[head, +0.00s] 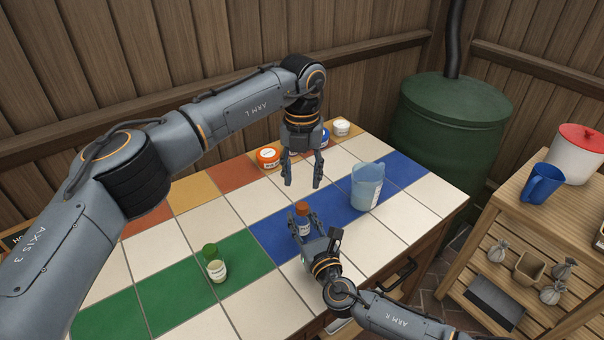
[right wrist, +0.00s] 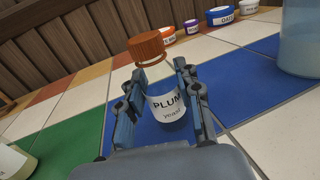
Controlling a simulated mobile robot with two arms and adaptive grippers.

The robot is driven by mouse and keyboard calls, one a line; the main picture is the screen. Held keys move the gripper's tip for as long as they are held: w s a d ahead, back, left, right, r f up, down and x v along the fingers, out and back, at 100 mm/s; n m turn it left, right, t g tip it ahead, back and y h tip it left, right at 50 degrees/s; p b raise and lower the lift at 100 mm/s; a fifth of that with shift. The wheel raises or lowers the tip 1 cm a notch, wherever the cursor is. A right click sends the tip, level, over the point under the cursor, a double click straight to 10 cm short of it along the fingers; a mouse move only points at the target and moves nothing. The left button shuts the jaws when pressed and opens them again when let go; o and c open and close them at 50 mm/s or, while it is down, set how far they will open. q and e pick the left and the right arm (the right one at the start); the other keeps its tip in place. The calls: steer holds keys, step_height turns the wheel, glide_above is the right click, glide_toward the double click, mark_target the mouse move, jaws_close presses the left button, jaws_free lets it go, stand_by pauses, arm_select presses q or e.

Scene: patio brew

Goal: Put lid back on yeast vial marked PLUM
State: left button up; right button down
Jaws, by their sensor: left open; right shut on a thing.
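The yeast vial marked PLUM (right wrist: 166,107) is upright between the fingers of my right gripper (right wrist: 160,98), with its white label facing the right wrist camera. An orange-brown lid (right wrist: 147,47) shows at the vial's mouth; I cannot tell if it is fully seated. In the head view the lid (head: 302,207) tops the vial, above the blue tiles, and my right gripper (head: 305,226) is shut around the vial. My left gripper (head: 303,184) is open and empty, pointing down, above and behind the vial.
A green-lidded vial (head: 217,271) stands on the green tiles at left. A translucent jug (head: 367,186) stands right of the PLUM vial. An orange-lidded tub (head: 268,159), a blue-lidded tub (head: 325,138) and a white tub (head: 341,127) line the back edge. The front white tiles are clear.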

mark_target(302, 205)
arm_select(q)
steer(key=shift+f, duration=4.05)
jaws_close()
steer(key=m, duration=1.1)
steer(key=shift+m, duration=0.4)
steer(key=shift+o, duration=0.3)
jaws_free()
